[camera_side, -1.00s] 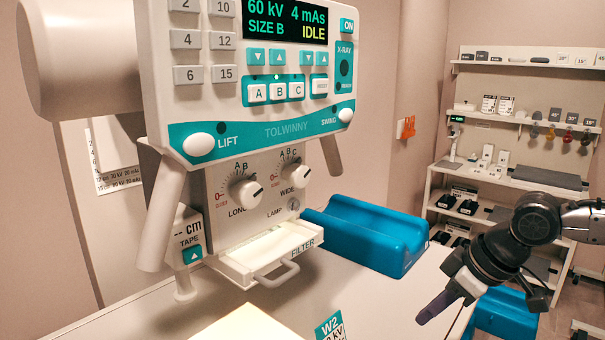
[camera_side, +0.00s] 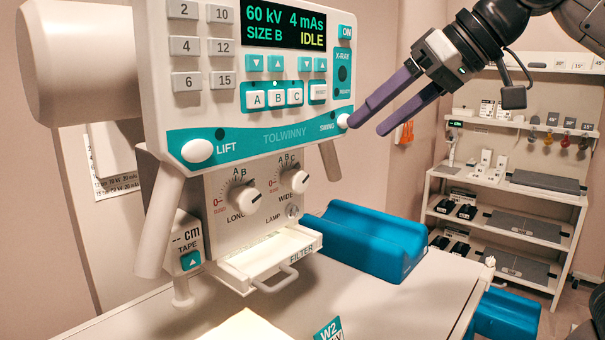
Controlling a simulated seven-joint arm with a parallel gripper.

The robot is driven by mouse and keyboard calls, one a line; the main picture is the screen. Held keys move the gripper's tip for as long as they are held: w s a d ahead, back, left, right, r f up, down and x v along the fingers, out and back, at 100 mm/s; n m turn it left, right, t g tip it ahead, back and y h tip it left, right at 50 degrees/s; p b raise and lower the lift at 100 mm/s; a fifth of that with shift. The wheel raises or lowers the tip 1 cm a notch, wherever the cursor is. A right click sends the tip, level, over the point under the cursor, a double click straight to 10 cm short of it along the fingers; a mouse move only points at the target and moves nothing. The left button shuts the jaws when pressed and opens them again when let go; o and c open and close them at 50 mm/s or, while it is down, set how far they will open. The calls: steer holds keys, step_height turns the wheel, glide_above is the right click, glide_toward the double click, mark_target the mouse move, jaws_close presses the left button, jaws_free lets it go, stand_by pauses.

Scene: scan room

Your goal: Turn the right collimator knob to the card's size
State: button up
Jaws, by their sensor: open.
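The right collimator knob (camera_side: 299,181), marked WIDE, is a white dial on the panel under the control box. Its scale shows 0 and the letters A, B, C. The left knob (camera_side: 247,196), marked LONG, sits beside it. My gripper (camera_side: 365,130) has two purple fingers, apart and empty. In the picture it is above and right of the right knob, by the SWING button (camera_side: 343,121), apart from the knob.
The control box display (camera_side: 283,26) reads 60 kV, 4 mAs, SIZE B, IDLE. A filter tray (camera_side: 262,262) with a handle juts out below the knobs. A blue trough (camera_side: 365,240) lies right of the panel. Shelves (camera_side: 510,190) stand at the back right.

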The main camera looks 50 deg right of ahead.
mark_target(303, 174)
steer(key=x, duration=0.9)
steer(key=a+x, duration=0.1)
steer(key=x, duration=0.4)
steer(key=shift+w+a+r, duration=0.1)
steer(key=shift+w+a, duration=0.1)
steer(key=shift+w, duration=0.25)
steer(key=shift+c, duration=0.2)
jaws_close()
